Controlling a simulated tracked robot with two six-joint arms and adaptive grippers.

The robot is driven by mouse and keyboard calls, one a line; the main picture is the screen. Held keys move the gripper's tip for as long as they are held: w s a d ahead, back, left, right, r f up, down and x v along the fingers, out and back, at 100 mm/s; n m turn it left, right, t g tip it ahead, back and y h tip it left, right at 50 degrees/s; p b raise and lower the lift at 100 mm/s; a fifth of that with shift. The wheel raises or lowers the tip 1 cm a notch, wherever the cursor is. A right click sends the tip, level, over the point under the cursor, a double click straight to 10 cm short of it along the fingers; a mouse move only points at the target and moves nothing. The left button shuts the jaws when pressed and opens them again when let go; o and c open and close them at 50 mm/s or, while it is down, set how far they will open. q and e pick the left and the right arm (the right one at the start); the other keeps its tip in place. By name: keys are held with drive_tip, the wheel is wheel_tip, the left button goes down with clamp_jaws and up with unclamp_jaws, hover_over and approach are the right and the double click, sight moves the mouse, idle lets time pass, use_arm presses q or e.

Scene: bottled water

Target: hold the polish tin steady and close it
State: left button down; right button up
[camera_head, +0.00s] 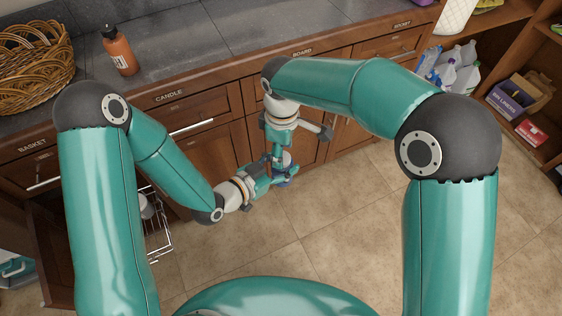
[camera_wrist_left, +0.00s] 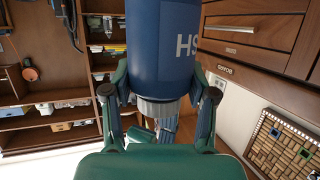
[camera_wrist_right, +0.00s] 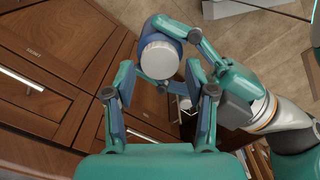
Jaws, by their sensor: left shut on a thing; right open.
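The polish tin is a blue cylinder (camera_wrist_left: 160,40) with white letters and a pale ribbed cap (camera_wrist_left: 157,108) at one end. My left gripper (camera_wrist_left: 158,88) is shut on the tin's body. In the right wrist view the round white cap (camera_wrist_right: 160,57) faces the camera, with a little blue of the tin beside it. My right gripper (camera_wrist_right: 160,88) is open, its fingers on either side of the line to the cap; I see no contact. In the head view both grippers meet in front of the cabinets and mostly hide the tin (camera_head: 284,158). How tightly the cap sits cannot be told.
An orange-brown bottle (camera_head: 118,50) and a wicker basket (camera_head: 35,65) stand on the grey counter (camera_head: 200,45). An open wire rack (camera_head: 160,238) is at the lower left. Shelves at the right hold bottles and boxes (camera_head: 518,100). The tiled floor (camera_head: 340,215) is clear.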

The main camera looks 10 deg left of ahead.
drive_tip(key=shift+f, duration=1.1)
clamp_jaws()
drive_tip(key=m, duration=0.4)
drive_tip(key=shift+m, duration=0.4)
drive_tip(key=shift+o, duration=1.1)
unclamp_jaws()
